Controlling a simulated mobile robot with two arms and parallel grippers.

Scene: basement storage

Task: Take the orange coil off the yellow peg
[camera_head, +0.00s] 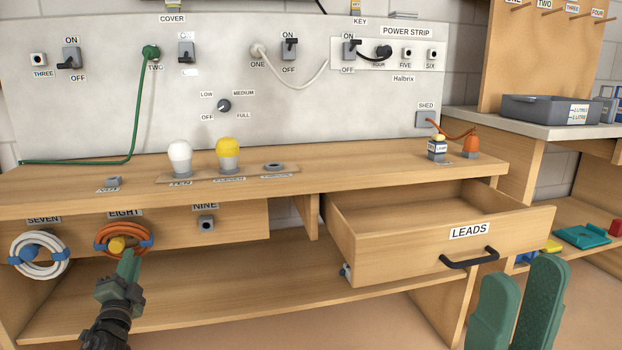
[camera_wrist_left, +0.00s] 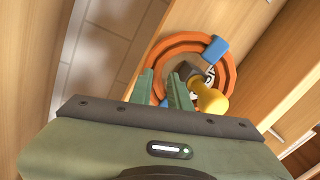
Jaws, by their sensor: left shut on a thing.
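The orange coil (camera_head: 108,231), with blue ties, hangs around the yellow peg (camera_head: 117,244) under the label EIGHT. In the left wrist view the coil (camera_wrist_left: 228,72) surrounds the yellow peg (camera_wrist_left: 212,99), and a dark plug-like piece sits inside the ring. My left gripper (camera_head: 130,258) is at the lower right of the coil in the head view. In the left wrist view its fingers (camera_wrist_left: 164,90) are shut on the coil's near side, beside the peg. My right gripper (camera_head: 520,275) is at the lower right of the head view, its fingers apart and empty.
A white coil (camera_head: 39,255) hangs on a blue peg at left. The LEADS drawer (camera_head: 440,240) stands open at right. Bulbs (camera_head: 180,158) stand on the bench above the pegs. A green lead (camera_head: 140,110) hangs from the panel. The lower shelf (camera_head: 230,290) is mostly clear.

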